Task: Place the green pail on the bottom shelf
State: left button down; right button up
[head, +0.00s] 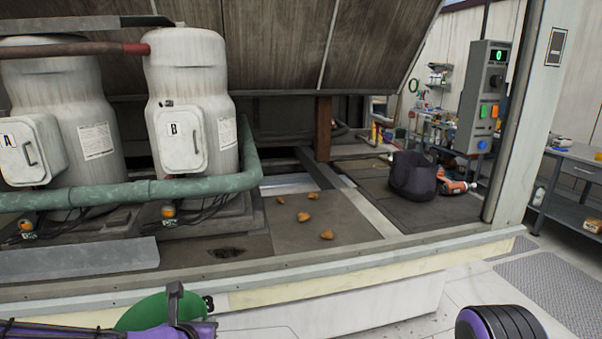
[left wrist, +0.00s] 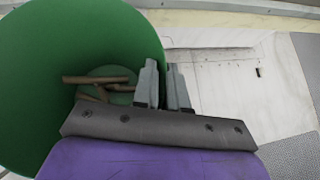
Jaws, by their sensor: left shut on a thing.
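The green pail (head: 148,313) is at the bottom left of the head view, partly cut off and behind my purple left arm. In the left wrist view the pail (left wrist: 40,75) fills the left side, its open mouth facing the camera, with several brown stick-like pieces inside. My left gripper (left wrist: 163,70) is shut on the pail's rim. In the head view the gripper (head: 177,300) shows beside the pail, in front of the platform. A workbench at the right edge has a low shelf (head: 572,214) under its top. My right gripper is out of view.
A raised platform edge (head: 330,266) runs across the front. Several orange-brown lumps (head: 304,217) lie on the platform, with a dark bag (head: 413,176) farther right. A post (head: 525,115) stands before the workbench. Pale floor with a grey mat (head: 545,285) is clear at right.

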pick_arm(q)
jog(key=s+f, duration=0.3)
jog(key=f, duration=0.1)
jog(key=shift+s, duration=0.2)
jog(key=shift+d, duration=0.1)
